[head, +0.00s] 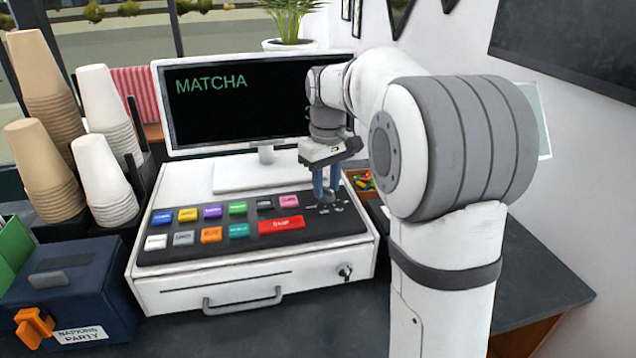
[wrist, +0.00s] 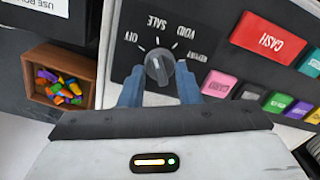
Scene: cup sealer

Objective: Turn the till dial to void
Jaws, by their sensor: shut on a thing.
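The till dial (wrist: 157,69) is a small dark grey knob on the black key panel, ringed by the labels OFF, SALE, VOID and REPORT. In the wrist view its pale pointer line seems to face near SALE, but the exact setting is hard to tell. My gripper (wrist: 159,84) has its blue fingers on either side of the knob and is shut on it. In the head view my gripper (head: 326,193) reaches straight down to the right end of the till's panel (head: 255,258), and its fingers mostly hide the dial.
A red CASH key (head: 281,225) and several coloured keys lie left of the dial. The monitor (head: 255,105) reading MATCHA stands behind. A wooden box of colourful bits (wrist: 58,86) sits beside the till. Cup stacks (head: 103,178) and a dark blue napkin box (head: 70,300) stand left.

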